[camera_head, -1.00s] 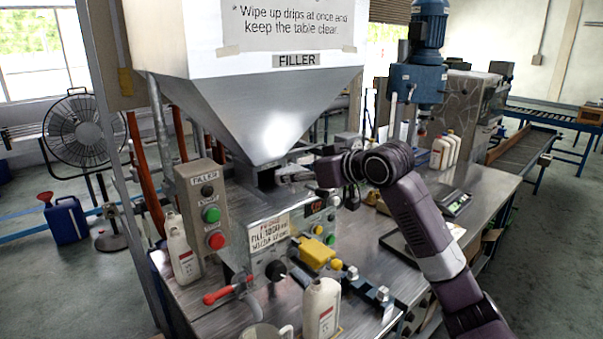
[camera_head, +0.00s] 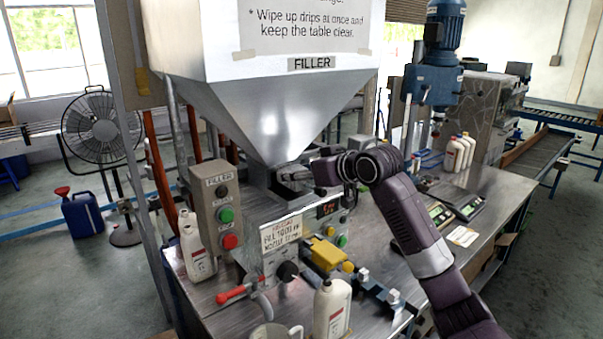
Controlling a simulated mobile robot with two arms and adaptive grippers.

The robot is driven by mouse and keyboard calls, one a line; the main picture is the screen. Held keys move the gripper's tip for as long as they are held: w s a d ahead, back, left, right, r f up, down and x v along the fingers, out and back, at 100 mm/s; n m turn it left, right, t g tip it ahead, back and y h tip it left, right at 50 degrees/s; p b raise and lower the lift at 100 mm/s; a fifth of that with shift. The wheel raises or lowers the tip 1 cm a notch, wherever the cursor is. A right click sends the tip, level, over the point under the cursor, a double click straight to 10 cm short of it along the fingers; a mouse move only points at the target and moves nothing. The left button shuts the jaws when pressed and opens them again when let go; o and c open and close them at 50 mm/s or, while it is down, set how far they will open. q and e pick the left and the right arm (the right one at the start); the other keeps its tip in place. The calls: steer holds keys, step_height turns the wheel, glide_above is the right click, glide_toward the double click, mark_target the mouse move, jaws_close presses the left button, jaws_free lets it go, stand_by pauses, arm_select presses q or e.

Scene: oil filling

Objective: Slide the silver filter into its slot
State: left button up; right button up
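My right arm comes in from the right, and its gripper (camera_head: 293,179) is at the metal housing (camera_head: 262,181) under the hopper outlet. The fingertips are small and partly hidden, so I cannot tell whether they are open or shut. The silver filter cannot be told apart from the grey metal of the gripper and housing. The slot opening is hidden as well. My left gripper is not in view.
The filler's hopper (camera_head: 262,110) hangs just above the gripper. A button box (camera_head: 217,205) stands to the left. A yellow block (camera_head: 327,254), a white bottle (camera_head: 332,310) and a metal jug (camera_head: 277,331) are in front. Scales (camera_head: 462,206) stand at the right.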

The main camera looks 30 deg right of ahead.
steer(key=shift+w+r, duration=0.1)
steer(key=shift+w, duration=0.15)
steer(key=shift+w+f, duration=0.1)
steer(key=shift+f, duration=0.15)
steer(key=shift+f+b, duration=0.35)
steer(key=shift+f, duration=0.3)
steer(key=o, duration=1.5)
steer(key=shift+f, duration=0.15)
steer(key=v, duration=1.2)
steer(key=shift+a, duration=0.15)
